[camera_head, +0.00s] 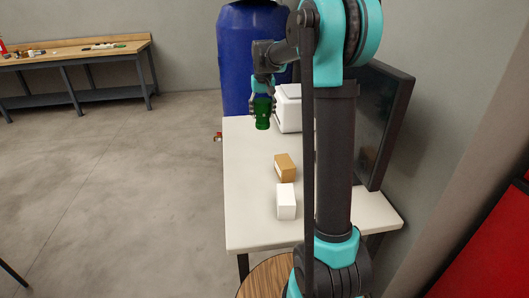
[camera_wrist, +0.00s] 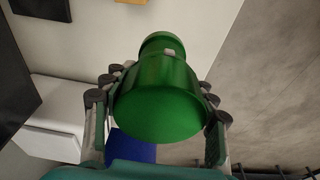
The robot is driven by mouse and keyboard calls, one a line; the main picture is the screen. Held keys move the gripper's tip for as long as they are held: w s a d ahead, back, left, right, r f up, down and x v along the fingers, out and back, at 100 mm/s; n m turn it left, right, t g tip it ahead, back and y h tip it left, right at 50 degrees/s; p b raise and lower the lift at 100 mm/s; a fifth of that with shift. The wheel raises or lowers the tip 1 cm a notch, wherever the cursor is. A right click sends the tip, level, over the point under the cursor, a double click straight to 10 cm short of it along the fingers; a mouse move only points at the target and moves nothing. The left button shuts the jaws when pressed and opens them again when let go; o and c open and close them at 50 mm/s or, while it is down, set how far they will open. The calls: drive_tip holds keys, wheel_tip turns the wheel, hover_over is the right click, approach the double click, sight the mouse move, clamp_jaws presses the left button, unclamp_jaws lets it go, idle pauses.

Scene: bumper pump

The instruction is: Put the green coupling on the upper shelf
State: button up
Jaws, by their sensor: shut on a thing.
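The green coupling (camera_head: 262,113) is a stepped round part, wide at one end and narrower at the other. My gripper (camera_head: 262,102) is shut on it at the far end of the white table, near the white box-shaped device. In the head view the coupling hangs upright below the fingers; I cannot tell its exact height over the table top. In the wrist view the coupling (camera_wrist: 160,90) sits between the fingers of my gripper (camera_wrist: 158,105), with its wide end towards the camera. I cannot make out an upper shelf in either view.
A dark monitor (camera_head: 385,120) stands at right. A blue barrel (camera_head: 240,55) is behind. A wooden workbench (camera_head: 75,50) stands far left. The table's left side is clear.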

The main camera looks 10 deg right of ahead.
wheel_tip(320, 180, down, 19)
drive_tip(key=shift+f, duration=0.15)
idle(0.5)
drive_tip(key=o, duration=1.4)
drive_tip(key=shift+f, duration=0.1)
